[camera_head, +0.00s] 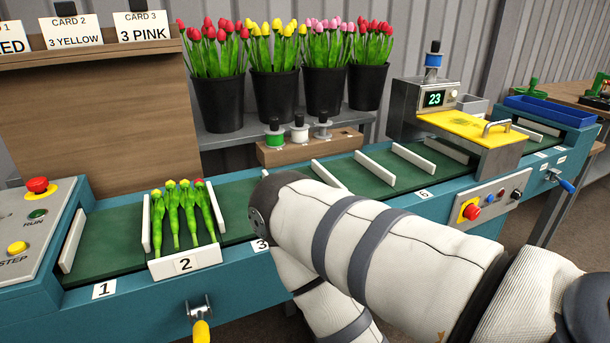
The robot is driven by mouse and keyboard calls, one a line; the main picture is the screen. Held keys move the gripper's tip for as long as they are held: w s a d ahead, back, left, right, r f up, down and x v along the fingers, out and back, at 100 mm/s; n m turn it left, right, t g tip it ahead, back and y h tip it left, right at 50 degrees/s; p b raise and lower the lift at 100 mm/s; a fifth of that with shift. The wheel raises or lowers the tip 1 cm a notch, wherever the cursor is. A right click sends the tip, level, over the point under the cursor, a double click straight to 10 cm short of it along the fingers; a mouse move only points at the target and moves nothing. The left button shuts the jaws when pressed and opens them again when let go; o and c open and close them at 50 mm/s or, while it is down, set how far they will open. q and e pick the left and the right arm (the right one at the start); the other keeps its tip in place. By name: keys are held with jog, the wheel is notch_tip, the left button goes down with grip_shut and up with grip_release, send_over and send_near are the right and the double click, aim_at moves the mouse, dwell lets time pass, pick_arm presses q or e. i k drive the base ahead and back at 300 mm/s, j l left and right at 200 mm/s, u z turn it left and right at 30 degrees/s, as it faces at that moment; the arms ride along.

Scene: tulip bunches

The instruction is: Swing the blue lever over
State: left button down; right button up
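The blue lever (566,185) sticks out from the front of the teal conveyor machine (350,228) near its right end. It slopes down to the right, with its blue handle at the lower end. My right arm comes in from the lower right, bends in front of the belt's middle and goes down out of the picture. Its gripper is not visible, so where it is relative to the lever cannot be told. My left arm and gripper are not visible. Nothing touches the blue lever.
A yellow-handled lever (201,328) is at the front left. Slot 2's tray (185,264) holds several tulips. A yellow-topped station (470,128) with a red button stands left of the blue lever. A blue tray (550,110) sits above it. Black flower buckets (275,95) stand behind.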

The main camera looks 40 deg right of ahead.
aim_at(566, 185)
jog(key=z, duration=3)
jog(key=i, duration=0.05)
